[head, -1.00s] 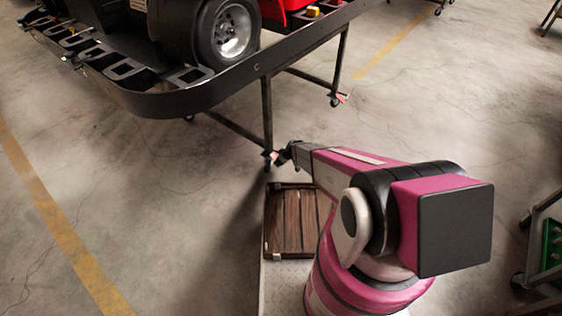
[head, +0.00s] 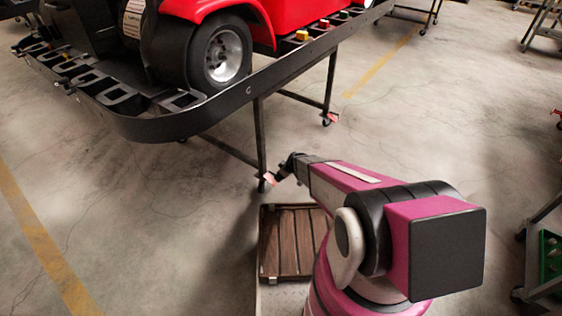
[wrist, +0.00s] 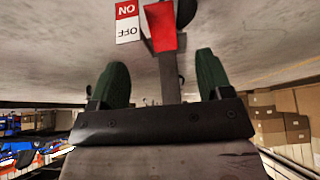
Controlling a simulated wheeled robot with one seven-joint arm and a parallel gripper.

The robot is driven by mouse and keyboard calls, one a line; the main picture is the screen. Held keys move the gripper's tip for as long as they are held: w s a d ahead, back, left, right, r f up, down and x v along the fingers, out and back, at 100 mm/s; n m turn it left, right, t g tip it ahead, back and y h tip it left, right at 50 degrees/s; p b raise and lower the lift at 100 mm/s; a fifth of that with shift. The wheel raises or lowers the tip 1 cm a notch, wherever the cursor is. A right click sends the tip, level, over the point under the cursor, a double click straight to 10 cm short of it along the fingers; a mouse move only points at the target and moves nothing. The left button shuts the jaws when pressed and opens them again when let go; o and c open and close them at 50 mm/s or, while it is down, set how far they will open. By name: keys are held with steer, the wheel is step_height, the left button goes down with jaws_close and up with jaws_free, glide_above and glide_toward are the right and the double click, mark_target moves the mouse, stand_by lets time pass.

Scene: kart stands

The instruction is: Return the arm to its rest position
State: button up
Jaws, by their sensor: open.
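My arm, magenta and grey, is folded low at the centre right in the head view. Its thin dark end, with my gripper (head: 278,175), points left beside a leg of the kart stand (head: 150,126). In the wrist view the two green fingers of my gripper (wrist: 162,82) are spread wide apart. A red piece (wrist: 162,28) and a grey bar show in the gap between them, with no finger seen touching either. A red and white ON/OFF label (wrist: 127,22) appears upside down beside the red piece.
A red and black kart (head: 220,55) sits on the stand at the upper left. A slatted wooden surface (head: 290,243) lies beside my arm's base. A cart with a green panel (head: 549,256) is at the right edge. Bare concrete floor lies at left and right.

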steer(key=s+d+r+m+g+h, duration=0.1)
steer(key=s+d+r+m, duration=0.2)
steer(key=r, duration=0.8)
steer(key=s+d+r+m+g+h, duration=0.1)
steer(key=s+d+r+m+h, duration=0.1)
steer(key=s+d+r+m, duration=0.2)
steer(key=s+d+r+m+g+h, duration=0.1)
steer(key=s+d+r+m, duration=0.2)
steer(key=s+d+r, duration=0.4)
steer(key=s+r, duration=0.3)
steer(key=r, duration=0.3)
steer(key=s+r, duration=0.3)
steer(key=r, duration=0.4)
steer(key=shift+s+d+r+g+h, duration=0.2)
steer(key=shift+s+d+g+h, duration=0.1)
steer(key=shift+d, duration=0.1)
